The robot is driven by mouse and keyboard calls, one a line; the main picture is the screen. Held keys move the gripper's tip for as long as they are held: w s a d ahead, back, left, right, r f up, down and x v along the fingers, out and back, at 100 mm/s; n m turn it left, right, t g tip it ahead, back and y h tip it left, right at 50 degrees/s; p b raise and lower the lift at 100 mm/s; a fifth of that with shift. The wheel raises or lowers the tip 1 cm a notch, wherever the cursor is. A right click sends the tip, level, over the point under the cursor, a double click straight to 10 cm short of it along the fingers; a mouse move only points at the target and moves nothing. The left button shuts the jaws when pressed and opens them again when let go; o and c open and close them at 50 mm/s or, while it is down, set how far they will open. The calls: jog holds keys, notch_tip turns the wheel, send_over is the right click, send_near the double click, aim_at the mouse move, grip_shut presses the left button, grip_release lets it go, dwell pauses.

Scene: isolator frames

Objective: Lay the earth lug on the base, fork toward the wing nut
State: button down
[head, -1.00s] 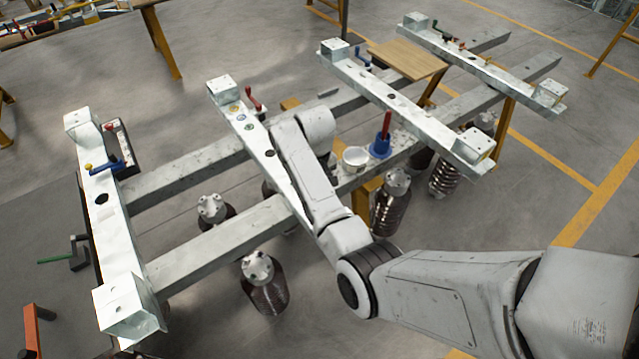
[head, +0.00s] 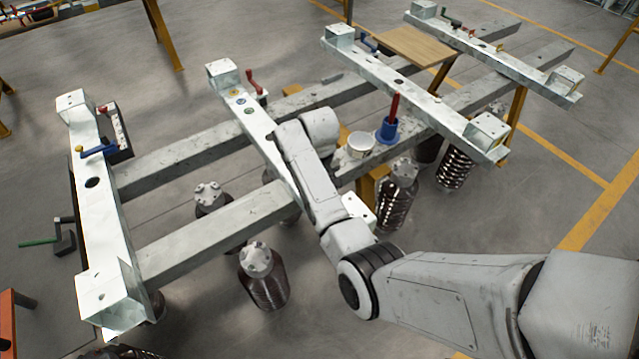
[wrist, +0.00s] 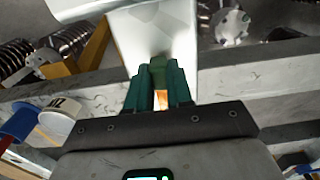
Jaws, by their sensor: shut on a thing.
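My gripper (wrist: 158,85) shows in the wrist view, its green fingers close together over a pale metal piece. It is shut on a small coppery-orange part (wrist: 161,101), which I take for the earth lug; only a sliver shows between the fingers. Its fork is hidden. The pale metal piece (wrist: 176,35) under the fingertips seems to be the end of the middle crossbeam (head: 262,122), likely the base; I cannot tell whether the lug touches it. In the head view my arm hides the gripper. I cannot make out the wing nut.
A white tub (head: 361,144) and a blue holder with a red handle (head: 387,130) stand on a rail right of my arm. Ribbed brown insulators (head: 264,285) hang below the rails. A blue lever (head: 98,151) sits on the left crossbeam. A wooden board (head: 412,45) lies behind.

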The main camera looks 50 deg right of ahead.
jog(key=shift+f, duration=0.55)
jog(key=shift+f, duration=0.2)
dwell(0.3)
jog(key=c, duration=0.9)
grip_release()
jog(key=shift+c, duration=0.2)
notch_tip(320, 180, up, 11)
jog(key=shift+f, duration=0.1)
